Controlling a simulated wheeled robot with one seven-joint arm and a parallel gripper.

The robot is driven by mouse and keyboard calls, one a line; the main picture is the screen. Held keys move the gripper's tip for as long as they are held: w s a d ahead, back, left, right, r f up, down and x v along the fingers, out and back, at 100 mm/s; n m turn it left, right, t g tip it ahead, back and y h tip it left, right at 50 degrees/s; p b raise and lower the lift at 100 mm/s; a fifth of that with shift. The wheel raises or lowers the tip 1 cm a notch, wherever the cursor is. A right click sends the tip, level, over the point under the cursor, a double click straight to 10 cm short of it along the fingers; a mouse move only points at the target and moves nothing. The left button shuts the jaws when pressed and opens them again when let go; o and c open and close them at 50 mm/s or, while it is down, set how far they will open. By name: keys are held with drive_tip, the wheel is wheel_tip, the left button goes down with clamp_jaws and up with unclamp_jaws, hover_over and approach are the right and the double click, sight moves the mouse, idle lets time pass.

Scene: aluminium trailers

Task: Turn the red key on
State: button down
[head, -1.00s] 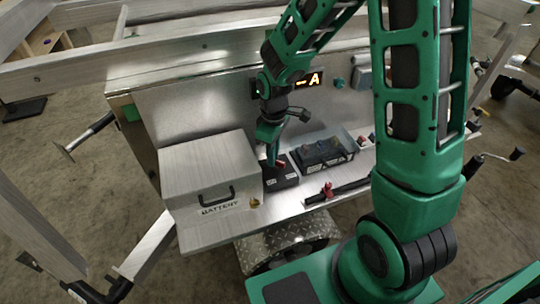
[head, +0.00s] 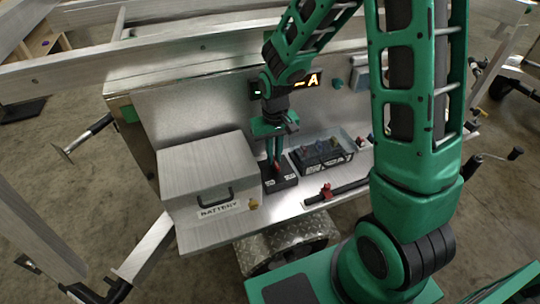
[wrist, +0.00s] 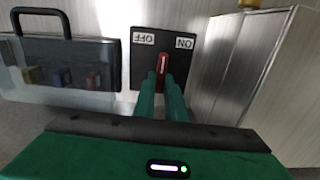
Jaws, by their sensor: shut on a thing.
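The red key (wrist: 163,65) sits on a black switch box (wrist: 145,40), whose white labels read OFF on the left and ON on the right, upside down in the wrist view. The key stands nearly upright in that view, its white line pointing between the two labels. My gripper (wrist: 163,78) is shut on the key, one green finger on each side. In the head view, the switch box (head: 281,183) sits on the metal shelf, and my gripper (head: 276,160) reaches down onto the key (head: 277,168), which the fingers partly hide.
A metal battery box (head: 205,170) stands left of the switch box. A clear-lidded case (head: 322,154) with a black handle (wrist: 35,12) lies close on the other side. A red-handled black bar (head: 340,192) lies along the shelf's front.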

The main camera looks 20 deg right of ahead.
drive_tip(key=m, duration=0.4)
drive_tip(key=shift+d+m, duration=0.2)
drive_tip(key=shift+m, duration=0.1)
drive_tip(key=shift+s+d+m, duration=0.1)
drive_tip(key=shift+d+m, duration=0.05)
drive_tip(key=shift+m, duration=1.75)
drive_tip(key=c, duration=1.8)
unclamp_jaws()
drive_tip(key=shift+r, duration=0.1)
wheel_tip(320, 180, up, 11)
drive_tip(key=shift+f, duration=0.2)
